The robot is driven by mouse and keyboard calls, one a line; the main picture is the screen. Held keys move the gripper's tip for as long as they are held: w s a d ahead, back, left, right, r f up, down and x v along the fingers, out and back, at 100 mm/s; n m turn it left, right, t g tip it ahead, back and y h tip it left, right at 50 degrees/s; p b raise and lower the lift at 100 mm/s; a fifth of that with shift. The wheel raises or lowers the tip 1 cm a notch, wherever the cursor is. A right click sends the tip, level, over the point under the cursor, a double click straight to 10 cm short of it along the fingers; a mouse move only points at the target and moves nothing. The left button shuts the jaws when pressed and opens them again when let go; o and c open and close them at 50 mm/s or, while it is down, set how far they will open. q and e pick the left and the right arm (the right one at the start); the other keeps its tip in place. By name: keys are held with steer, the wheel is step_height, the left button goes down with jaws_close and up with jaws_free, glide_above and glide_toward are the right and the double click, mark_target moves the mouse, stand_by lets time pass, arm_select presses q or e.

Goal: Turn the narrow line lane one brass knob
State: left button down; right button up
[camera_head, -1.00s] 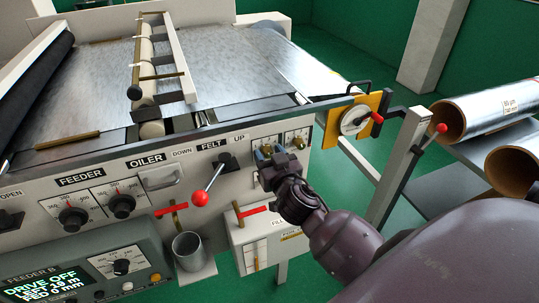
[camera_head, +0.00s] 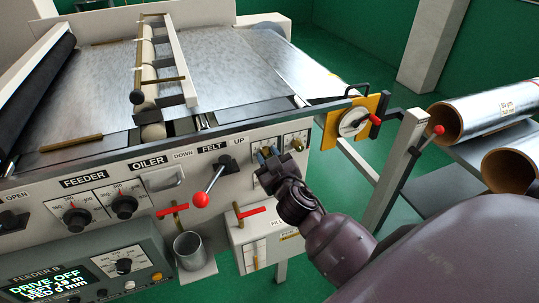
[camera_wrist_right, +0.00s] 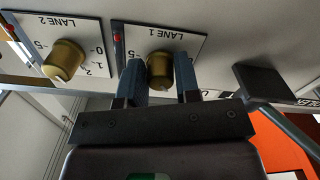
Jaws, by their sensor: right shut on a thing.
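The lane one brass knob (camera_wrist_right: 160,70) sits on a white plate marked LANE 1 (camera_wrist_right: 165,38) in the right wrist view, where the picture is upside down. My right gripper (camera_wrist_right: 160,82) has a finger on each side of it and is shut on it. The fingers and palm cover part of the plate's lettering. In the head view my right gripper (camera_head: 268,155) is at the panel's right end and hides most of this knob. My left gripper is not in view.
The lane two knob (camera_wrist_right: 63,60) is close beside the gripped one. A red-ball lever (camera_head: 200,199) sticks out left of my gripper. A white box with a red handle (camera_head: 256,210) is below. A yellow plate with a dial (camera_head: 352,122) stands to the right.

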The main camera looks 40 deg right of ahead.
steer(key=n+p, duration=0.2)
steer(key=n, duration=0.3)
steer(key=shift+r+n, duration=0.15)
steer(key=shift+n, duration=0.15)
steer(key=n+p, duration=0.1)
steer(key=n, duration=0.3)
steer(key=shift+n+p, duration=0.4)
steer(key=shift+n, duration=1)
steer(key=o, duration=0.9)
